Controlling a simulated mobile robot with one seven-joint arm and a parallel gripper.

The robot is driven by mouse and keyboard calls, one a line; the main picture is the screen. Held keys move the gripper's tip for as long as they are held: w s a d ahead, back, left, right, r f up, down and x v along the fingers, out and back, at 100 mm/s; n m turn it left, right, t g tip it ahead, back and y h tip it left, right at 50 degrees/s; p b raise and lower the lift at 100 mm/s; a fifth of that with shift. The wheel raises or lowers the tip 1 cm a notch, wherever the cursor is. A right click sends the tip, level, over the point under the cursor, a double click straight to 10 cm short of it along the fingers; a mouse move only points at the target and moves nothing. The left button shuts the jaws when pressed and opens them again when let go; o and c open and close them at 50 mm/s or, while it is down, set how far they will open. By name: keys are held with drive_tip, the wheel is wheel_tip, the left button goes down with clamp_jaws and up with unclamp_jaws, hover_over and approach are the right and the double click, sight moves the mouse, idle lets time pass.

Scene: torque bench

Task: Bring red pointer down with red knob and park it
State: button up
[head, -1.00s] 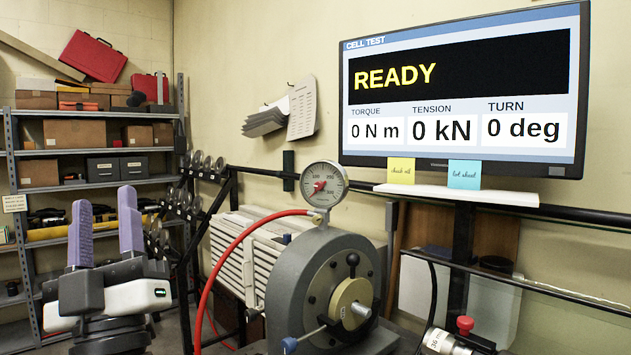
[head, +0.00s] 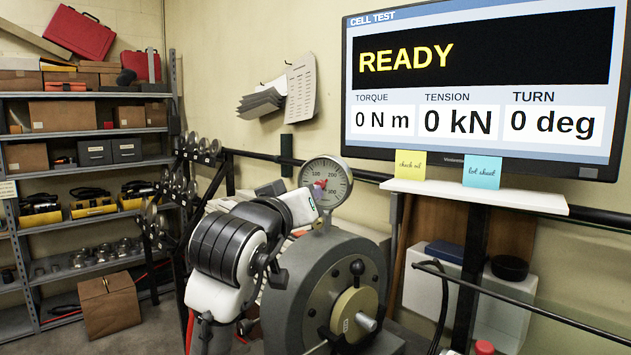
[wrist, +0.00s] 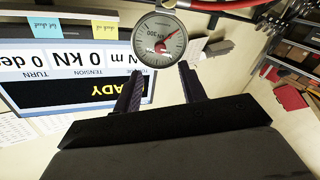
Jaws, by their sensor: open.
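The round pressure gauge (head: 327,172) with a white dial stands on top of the grey machine. Its red knob (head: 319,184) sits at the dial's centre, partly hidden by my gripper in the head view. In the wrist view the gauge (wrist: 167,30) appears upside down, with the red knob (wrist: 160,47) at its centre. I cannot make out exactly where the red pointer rests. My gripper (wrist: 161,68) is open and empty, its dark fingertips spread to either side below the dial and apart from the knob. In the head view my gripper's fingers are mostly hidden by its body.
The grey machine (head: 296,300) with a brass hub (head: 357,312) stands below the gauge. The monitor (head: 480,80) reads READY, with torque, tension and turn at 0. A white shelf (head: 500,195) with sticky notes is at right. Loaded shelving (head: 90,133) stands at left.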

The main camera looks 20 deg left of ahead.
drive_tip(key=w+p, duration=0.2)
drive_tip(key=w, duration=0.6)
drive_tip(key=shift+w+d+p, duration=0.25)
drive_tip(key=shift+w+p, duration=0.15)
clamp_jaws()
